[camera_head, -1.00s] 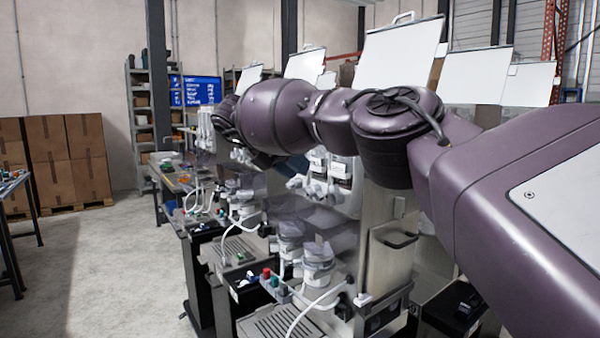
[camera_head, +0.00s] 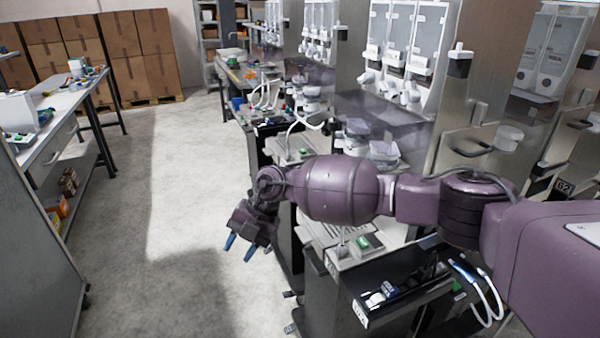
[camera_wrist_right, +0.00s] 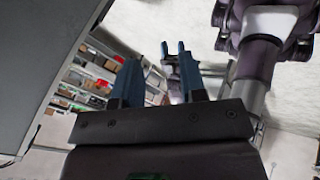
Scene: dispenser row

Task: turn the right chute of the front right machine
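A dispensing machine with clear hoppers (camera_head: 425,40) stands right of centre in the head view. White chutes (camera_head: 410,92) hang in a row below its hoppers. Another machine with hoppers (camera_head: 555,50) stands at the right edge; its chutes are not clearly visible. I cannot tell which is the task's front right machine. My right gripper (camera_head: 240,249) hangs over the floor left of the machines, apart from any chute. Its blue fingers are apart and empty, as the right wrist view (camera_wrist_right: 157,75) also shows. My right arm hides part of the machine fronts. My left gripper is not identifiable.
A steel panel with a handle (camera_head: 467,142) stands beside the chutes. A black bin (camera_head: 390,300) is low in front. A worktable (camera_head: 55,125) stands at left, with cardboard boxes (camera_head: 150,60) at the back. The floor aisle (camera_head: 180,190) between is clear.

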